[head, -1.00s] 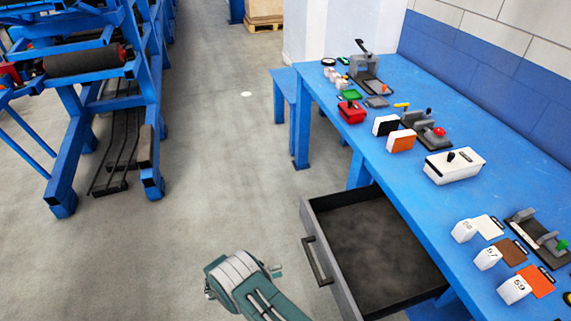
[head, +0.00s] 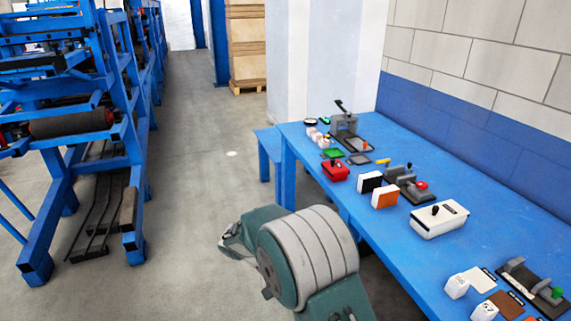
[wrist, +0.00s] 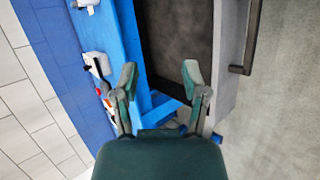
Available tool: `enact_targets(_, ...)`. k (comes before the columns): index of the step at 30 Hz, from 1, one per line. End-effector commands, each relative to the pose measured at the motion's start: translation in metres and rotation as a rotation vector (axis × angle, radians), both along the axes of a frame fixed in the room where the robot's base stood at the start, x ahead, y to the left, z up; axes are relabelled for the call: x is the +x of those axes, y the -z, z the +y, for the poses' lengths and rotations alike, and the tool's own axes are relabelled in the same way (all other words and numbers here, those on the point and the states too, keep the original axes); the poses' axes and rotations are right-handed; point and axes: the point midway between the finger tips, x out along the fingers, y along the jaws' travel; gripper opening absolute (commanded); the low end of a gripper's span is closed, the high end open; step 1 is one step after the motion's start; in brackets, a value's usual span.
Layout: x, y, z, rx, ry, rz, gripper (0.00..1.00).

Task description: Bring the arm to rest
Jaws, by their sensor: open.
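My arm (head: 307,262) is green with pale grey bands and stands large at the lower middle of the head view, in front of the blue table. In the wrist view my gripper (wrist: 160,75) has its two green fingers spread apart with nothing between them. It is clear of any object. In the head view the fingers cannot be made out clearly. The open drawer (wrist: 180,40) with its dark inside shows beyond the fingers in the wrist view; in the head view my arm hides most of it.
The blue table (head: 395,245) runs along the right wall with a white box (head: 440,219), a red box (head: 335,170), small cards and devices on it. The drawer handle (wrist: 249,40) sticks out. A blue roller rack (head: 75,150) stands left. The floor (head: 190,200) between is clear.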

Motion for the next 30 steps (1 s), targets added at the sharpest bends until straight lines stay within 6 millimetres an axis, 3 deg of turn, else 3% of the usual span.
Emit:
enact_targets(1,-0.004,-0.017,-0.009,0.042,0.015,-0.005,0.57)
enact_targets(6,-0.023,-0.06,-0.033,0.187,0.04,-0.015,0.57)
enact_targets(15,-0.069,-0.123,-0.07,0.428,0.053,-0.08,0.57)
enact_targets(21,-0.106,-0.154,-0.09,0.572,0.04,-0.157,0.57)
enact_targets(30,-0.165,-0.185,-0.109,0.752,-0.009,-0.318,0.57)
